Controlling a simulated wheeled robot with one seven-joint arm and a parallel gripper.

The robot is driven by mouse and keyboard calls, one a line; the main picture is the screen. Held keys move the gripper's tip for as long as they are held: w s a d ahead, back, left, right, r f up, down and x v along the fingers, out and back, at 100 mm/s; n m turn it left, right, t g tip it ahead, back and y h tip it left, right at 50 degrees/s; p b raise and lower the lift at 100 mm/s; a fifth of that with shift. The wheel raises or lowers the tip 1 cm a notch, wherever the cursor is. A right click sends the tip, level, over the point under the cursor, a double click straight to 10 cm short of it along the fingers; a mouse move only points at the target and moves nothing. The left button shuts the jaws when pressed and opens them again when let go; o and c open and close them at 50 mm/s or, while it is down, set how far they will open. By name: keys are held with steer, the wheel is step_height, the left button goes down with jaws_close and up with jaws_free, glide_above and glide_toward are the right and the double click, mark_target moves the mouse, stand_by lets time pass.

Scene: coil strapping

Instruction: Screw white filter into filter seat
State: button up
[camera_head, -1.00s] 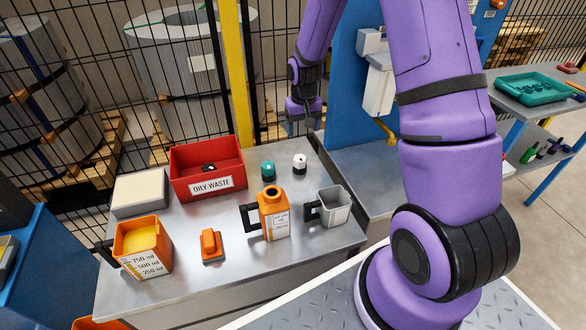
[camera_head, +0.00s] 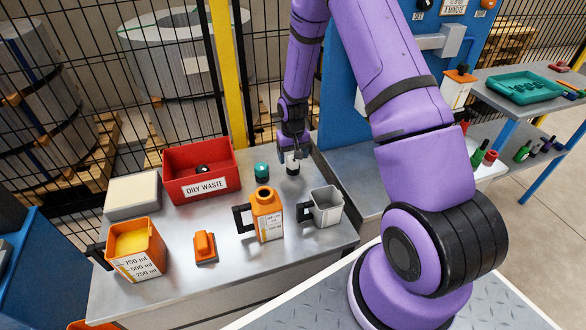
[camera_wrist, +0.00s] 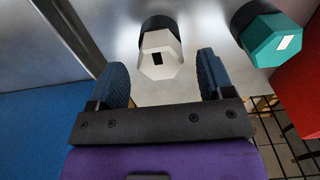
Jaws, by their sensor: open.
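The white filter (camera_head: 292,163) stands upright on the steel table, with a white hexagonal top and a black lower part. In the wrist view the white filter (camera_wrist: 160,56) lies between and just beyond the two blue fingers. My gripper (camera_head: 293,152) is open around or just above it; contact cannot be told. In the wrist view my gripper (camera_wrist: 162,80) shows a gap on both sides of the filter. A teal filter (camera_head: 261,172) stands to its left, and to its right in the wrist view (camera_wrist: 274,38). I cannot make out the filter seat.
A red OILY WASTE bin (camera_head: 201,170) with a dark item inside stands left of the filters. An orange jug (camera_head: 267,215), a grey metal jug (camera_head: 325,207), an orange measuring container (camera_head: 136,250) and a small orange object (camera_head: 205,247) stand in front. A blue panel is at right.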

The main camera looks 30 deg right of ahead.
steer(key=shift+f, duration=1.25)
steer(key=c, duration=1)
steer(key=shift+c, duration=0.2)
steer(key=shift+r, duration=0.1)
step_height(320, 180, up, 10)
steer(key=shift+f, duration=0.1)
